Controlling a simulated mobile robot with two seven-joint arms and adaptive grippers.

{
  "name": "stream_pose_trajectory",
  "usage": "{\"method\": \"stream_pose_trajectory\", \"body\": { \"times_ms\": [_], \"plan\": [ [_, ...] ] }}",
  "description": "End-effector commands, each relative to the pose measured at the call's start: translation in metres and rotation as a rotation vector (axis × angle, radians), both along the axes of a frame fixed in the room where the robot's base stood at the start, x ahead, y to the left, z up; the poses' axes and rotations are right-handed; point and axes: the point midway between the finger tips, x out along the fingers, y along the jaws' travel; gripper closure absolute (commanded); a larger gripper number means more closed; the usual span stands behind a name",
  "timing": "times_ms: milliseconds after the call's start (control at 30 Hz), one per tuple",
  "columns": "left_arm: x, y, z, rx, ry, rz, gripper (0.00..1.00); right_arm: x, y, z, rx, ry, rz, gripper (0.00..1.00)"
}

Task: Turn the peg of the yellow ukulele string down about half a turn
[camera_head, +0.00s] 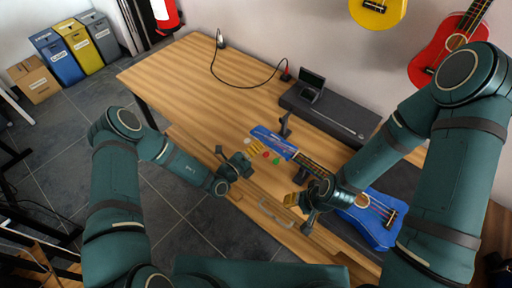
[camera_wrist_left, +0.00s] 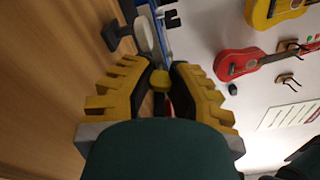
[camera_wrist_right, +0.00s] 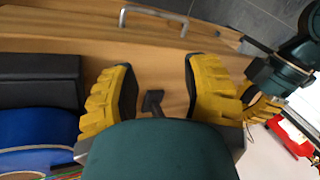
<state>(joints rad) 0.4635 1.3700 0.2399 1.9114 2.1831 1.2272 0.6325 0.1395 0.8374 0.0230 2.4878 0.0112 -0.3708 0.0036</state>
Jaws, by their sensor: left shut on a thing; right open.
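The blue ukulele (camera_head: 374,222) lies on the bench, its headstock (camera_head: 270,137) pointing to the back left. White (camera_head: 247,141), red (camera_head: 265,155) and green (camera_head: 276,160) pegs show along the headstock's near side. My left gripper (camera_head: 249,158) is at this side, among the pegs. In the left wrist view its fingers are shut on the yellow peg (camera_wrist_left: 160,79); the white peg (camera_wrist_left: 143,34) is just beyond. My right gripper (camera_head: 300,206) is open and empty on the near side of the neck. It also shows in the right wrist view (camera_wrist_right: 158,78).
Dark supports (camera_head: 284,125) stand by the headstock and neck. A long black case (camera_head: 330,116) with a small device (camera_head: 311,84) lies behind. A black cable (camera_head: 240,85) crosses the clear left bench. A yellow (camera_head: 378,10) and a red ukulele (camera_head: 445,48) hang on the wall.

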Motion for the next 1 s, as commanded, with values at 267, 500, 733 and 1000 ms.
{"method": "stream_pose_trajectory", "body": {
  "times_ms": [267,500,733,1000],
  "plan": [
    [-0.001,-0.001,0.0,-0.001,0.002,-0.002,0.48,0.0,0.0,0.0,0.0,0.0,0.0,0.53],
    [0.0,0.0,0.0,-0.001,0.002,-0.001,0.48,0.0,0.0,0.0,0.0,0.0,0.0,0.53],
    [-0.012,0.01,-0.001,0.0,0.003,0.001,0.48,0.0,0.0,0.0,0.0,0.0,0.0,0.53],
    [-0.055,0.043,0.0,-0.001,0.005,0.002,0.48,0.0,0.0,0.0,0.0,0.0,0.0,0.53]
  ]
}}
